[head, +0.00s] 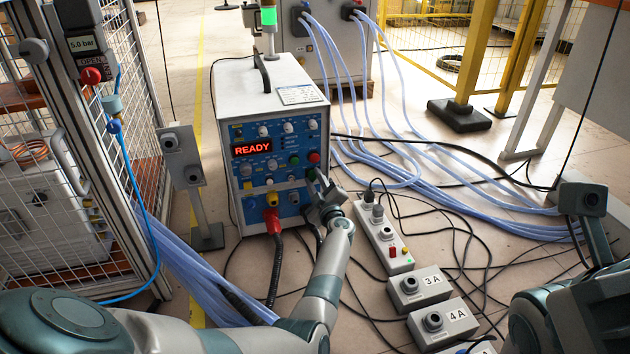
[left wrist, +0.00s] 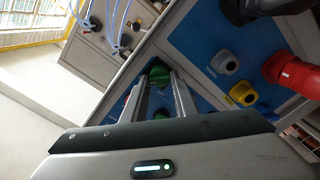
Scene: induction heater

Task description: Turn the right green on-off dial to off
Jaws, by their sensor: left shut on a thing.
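The blue control panel (head: 258,191) is on the front of the white heater cabinet (head: 245,91) in the head view. Its display (head: 252,147) reads READY. A green dial (head: 294,161) shows on the panel's right side. My left gripper (head: 322,187) is at the panel's lower right edge and hides part of it. In the left wrist view, my left gripper's fingers (left wrist: 158,88) are shut on a green dial (left wrist: 158,72). The dial's pointer setting cannot be read. My right arm shows at the lower right of the head view; its fingers do not show.
A red plug (head: 272,221) with a black cable sticks out below the panel; it also shows in the left wrist view (left wrist: 292,73). A power strip (head: 384,238) and grey boxes marked 3A (head: 420,287) and 4A (head: 443,322) lie on the floor. Blue hoses (head: 430,170) cross the floor.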

